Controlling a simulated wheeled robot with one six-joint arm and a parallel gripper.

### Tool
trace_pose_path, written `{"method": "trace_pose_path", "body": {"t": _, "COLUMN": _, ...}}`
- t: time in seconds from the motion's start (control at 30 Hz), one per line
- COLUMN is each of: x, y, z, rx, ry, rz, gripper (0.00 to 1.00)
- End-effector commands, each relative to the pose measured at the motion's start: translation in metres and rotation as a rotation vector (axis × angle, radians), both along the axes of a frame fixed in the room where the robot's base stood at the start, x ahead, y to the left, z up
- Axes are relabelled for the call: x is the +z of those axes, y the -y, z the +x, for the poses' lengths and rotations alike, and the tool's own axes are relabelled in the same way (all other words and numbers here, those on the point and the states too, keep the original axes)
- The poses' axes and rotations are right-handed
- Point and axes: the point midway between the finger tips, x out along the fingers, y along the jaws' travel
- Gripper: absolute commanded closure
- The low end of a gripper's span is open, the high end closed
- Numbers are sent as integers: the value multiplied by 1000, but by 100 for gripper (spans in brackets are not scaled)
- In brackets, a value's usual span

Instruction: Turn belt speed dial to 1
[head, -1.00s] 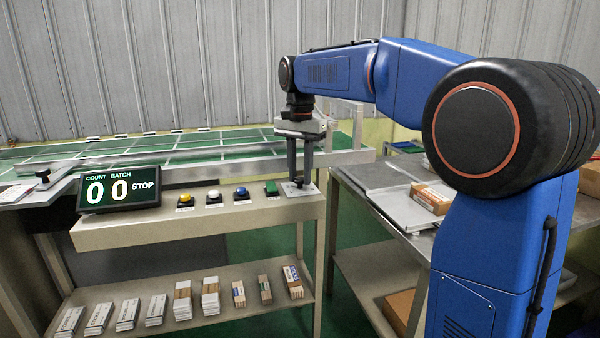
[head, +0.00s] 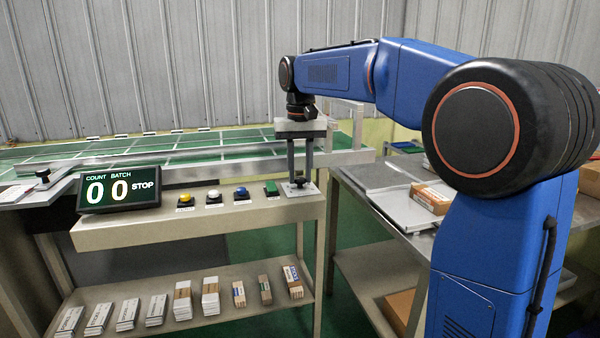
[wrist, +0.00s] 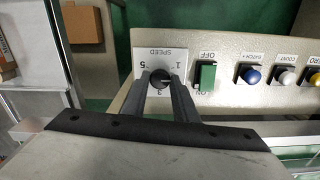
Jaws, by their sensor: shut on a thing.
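The belt speed dial is a round black knob (wrist: 160,78) on a white plate marked SPEED (wrist: 160,53), which reads upside down in the wrist view. A 1 shows on the plate's right, a 5 on its left and a 3 at the bottom. The knob's pointer is too small to read surely. My gripper (wrist: 161,82) points down with its two fingers closed on opposite sides of the knob. In the head view my gripper (head: 299,177) stands upright over the dial plate (head: 308,189) at the console's right end.
Beside the dial sit a green OFF/ON switch (wrist: 205,76) and blue (wrist: 252,76), white (wrist: 287,78) and yellow (head: 185,199) buttons. A display (head: 120,190) reads 0 0 STOP. A conveyor rail (head: 200,168) runs behind the console (head: 200,226). A table (head: 360,177) stands to the right.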

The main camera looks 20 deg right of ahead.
Motion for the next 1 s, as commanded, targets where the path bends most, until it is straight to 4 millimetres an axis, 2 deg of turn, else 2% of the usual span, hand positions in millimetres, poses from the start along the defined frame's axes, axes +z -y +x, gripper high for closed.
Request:
{"method": "trace_pose_path", "body": {"t": 0.5, "x": -1, "y": 0, "z": 0, "rx": 407, "ry": -2, "rz": 0, "gripper": 96}}
{"method": "trace_pose_path", "body": {"t": 1.0, "x": -1, "y": 0, "z": 0, "rx": 533, "ry": -3, "rz": 0, "gripper": 96}}
